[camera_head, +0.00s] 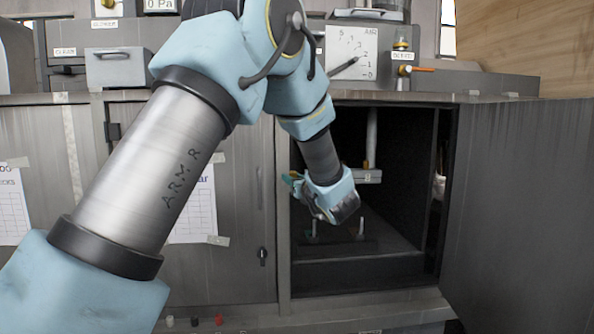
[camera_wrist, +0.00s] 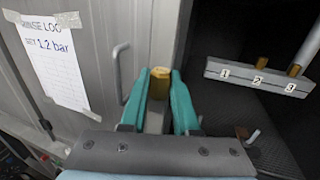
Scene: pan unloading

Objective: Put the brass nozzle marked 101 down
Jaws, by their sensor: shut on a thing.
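My gripper (camera_wrist: 159,88) has its two teal fingers shut on a brass nozzle (camera_wrist: 160,80), a short cylinder whose top shows between the fingertips in the wrist view. No marking on it is legible. In the head view my gripper (camera_head: 292,181) is at the left side of the open cabinet's mouth, and the nozzle is too small to make out. A grey bar (camera_wrist: 240,74) with labels 1, 2 and 3 is to the right in the wrist view, apart from the gripper. Brass pieces stand at 2 (camera_wrist: 261,62) and 3 (camera_wrist: 294,69); none shows at 1. The bar also shows in the head view (camera_head: 370,177).
The cabinet's dark interior (camera_head: 400,235) is open below the bar. A closed grey door with a handle (camera_wrist: 117,70) and a paper sheet (camera_wrist: 48,60) is left of the gripper. A small metal hook (camera_wrist: 250,137) stands low on the cabinet floor. An open door (camera_head: 515,210) is at right.

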